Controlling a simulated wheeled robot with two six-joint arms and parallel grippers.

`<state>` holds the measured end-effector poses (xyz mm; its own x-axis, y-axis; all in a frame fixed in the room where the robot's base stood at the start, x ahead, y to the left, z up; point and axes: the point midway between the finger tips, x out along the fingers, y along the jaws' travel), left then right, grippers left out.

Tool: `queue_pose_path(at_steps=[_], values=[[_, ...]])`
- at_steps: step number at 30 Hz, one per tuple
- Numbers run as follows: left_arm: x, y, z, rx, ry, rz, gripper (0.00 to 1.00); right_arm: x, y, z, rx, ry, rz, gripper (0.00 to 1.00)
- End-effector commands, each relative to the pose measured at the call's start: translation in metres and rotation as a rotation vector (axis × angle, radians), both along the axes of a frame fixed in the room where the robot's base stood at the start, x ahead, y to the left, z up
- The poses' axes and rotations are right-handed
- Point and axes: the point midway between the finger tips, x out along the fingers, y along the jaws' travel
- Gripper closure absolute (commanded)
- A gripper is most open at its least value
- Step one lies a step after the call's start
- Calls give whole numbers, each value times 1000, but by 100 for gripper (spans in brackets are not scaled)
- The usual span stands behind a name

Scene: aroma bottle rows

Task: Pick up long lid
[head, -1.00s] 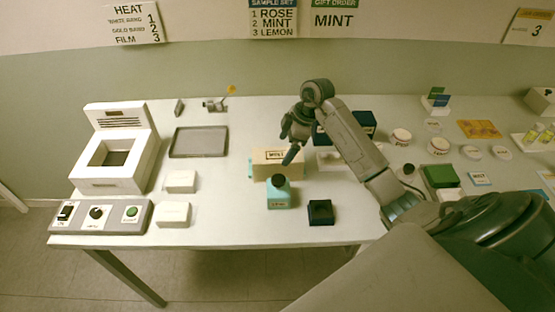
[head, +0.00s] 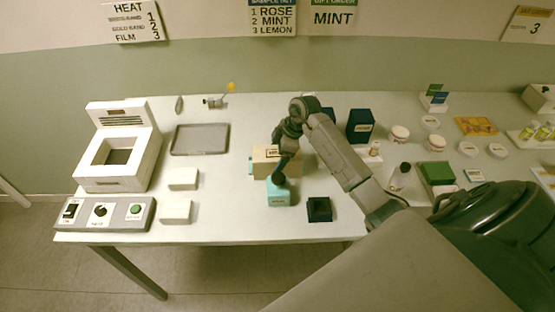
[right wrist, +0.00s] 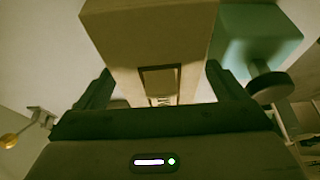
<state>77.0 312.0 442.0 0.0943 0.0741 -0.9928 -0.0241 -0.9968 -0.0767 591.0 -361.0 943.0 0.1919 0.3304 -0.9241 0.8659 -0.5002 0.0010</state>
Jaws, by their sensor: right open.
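A long beige piece with a framed label (head: 262,163), which looks like the long lid, lies across the middle of the table behind a teal bottle with a dark cap (head: 279,194). My right gripper (head: 280,172) is over the beige piece, close behind the bottle, and hides part of both. In the right wrist view the open fingers (right wrist: 160,88) stand on either side of the beige piece (right wrist: 150,30), its label between them. I cannot tell whether they touch it. The teal bottle (right wrist: 255,40) is just beyond the right finger there. My left gripper is not in view.
A small dark open box (head: 320,209) stands right of the bottle. A dark blue box (head: 361,126) stands behind my right arm. A grey tray (head: 200,139), two white blocks (head: 177,212) and a white heating machine (head: 117,160) are at left.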

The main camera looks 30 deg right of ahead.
Motion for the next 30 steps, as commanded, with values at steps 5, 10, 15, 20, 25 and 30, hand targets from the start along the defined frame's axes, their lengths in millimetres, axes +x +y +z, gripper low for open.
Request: queue_pose_path(at_steps=[5,10,15,20,25,30], values=[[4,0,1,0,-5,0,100,0,0,-3,1,1,-1,9],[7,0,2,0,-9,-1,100,0,0,-3,0,0,-1,9],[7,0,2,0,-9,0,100,0,0,-3,0,0,0,15],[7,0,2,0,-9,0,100,0,0,-3,0,0,0,46],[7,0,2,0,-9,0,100,0,0,-3,0,0,0,58],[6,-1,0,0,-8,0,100,0,0,-1,-1,-1,1,58]])
